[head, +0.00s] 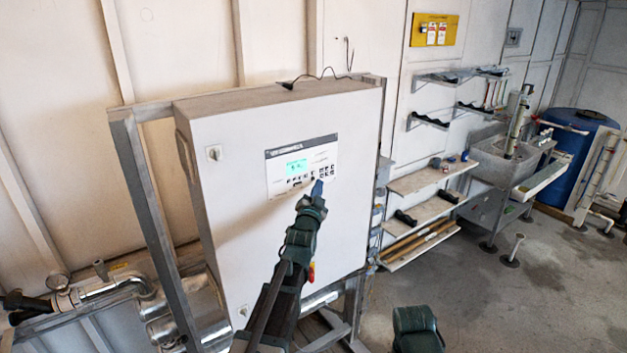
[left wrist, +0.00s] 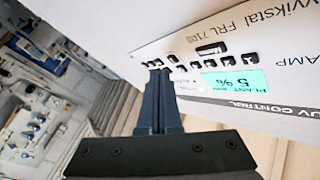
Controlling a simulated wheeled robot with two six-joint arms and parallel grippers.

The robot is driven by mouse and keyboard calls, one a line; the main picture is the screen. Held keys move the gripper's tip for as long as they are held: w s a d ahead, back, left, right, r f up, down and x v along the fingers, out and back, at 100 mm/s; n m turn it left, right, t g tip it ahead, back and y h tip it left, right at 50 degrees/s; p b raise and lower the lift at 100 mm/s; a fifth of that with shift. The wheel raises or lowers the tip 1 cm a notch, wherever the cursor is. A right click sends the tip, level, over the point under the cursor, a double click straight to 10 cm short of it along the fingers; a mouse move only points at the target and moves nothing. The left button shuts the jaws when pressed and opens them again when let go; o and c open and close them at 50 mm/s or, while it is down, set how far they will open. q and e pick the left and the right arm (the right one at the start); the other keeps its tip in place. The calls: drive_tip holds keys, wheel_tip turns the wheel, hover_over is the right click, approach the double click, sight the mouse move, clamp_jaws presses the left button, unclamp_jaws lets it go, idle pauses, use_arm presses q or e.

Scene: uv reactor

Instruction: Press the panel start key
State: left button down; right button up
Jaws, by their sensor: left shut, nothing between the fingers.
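The control panel (head: 287,187) is a white label with a dark header on the front of a large white cabinet (head: 235,230). It has a lit cyan display (head: 296,166) and rows of small black keys. In the left wrist view the display (left wrist: 236,82) shows "5 %", and a row of black keys (left wrist: 195,66) runs beside it. I cannot read which key is start. My left gripper (head: 318,186) is shut and empty, its tips at the keys near the panel's lower right. In the left wrist view its tips (left wrist: 158,73) overlap the end of the key row; contact is unclear.
A red and yellow knob (head: 311,272) sits low on the cabinet, partly behind my left arm. Shelves (head: 430,180), a sink (head: 505,160) and a blue barrel (head: 575,150) stand to the right. Pipes with a gauge (head: 60,281) are at lower left. Floor at right is mostly clear.

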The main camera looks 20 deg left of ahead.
idle(0.3)
use_arm(q)
drive_tip(key=s+d, duration=0.1)
drive_tip(key=d, duration=0.1)
drive_tip(key=s+d, duration=0.2)
drive_tip(key=shift+s, duration=0.1)
idle(0.4)
idle(0.6)
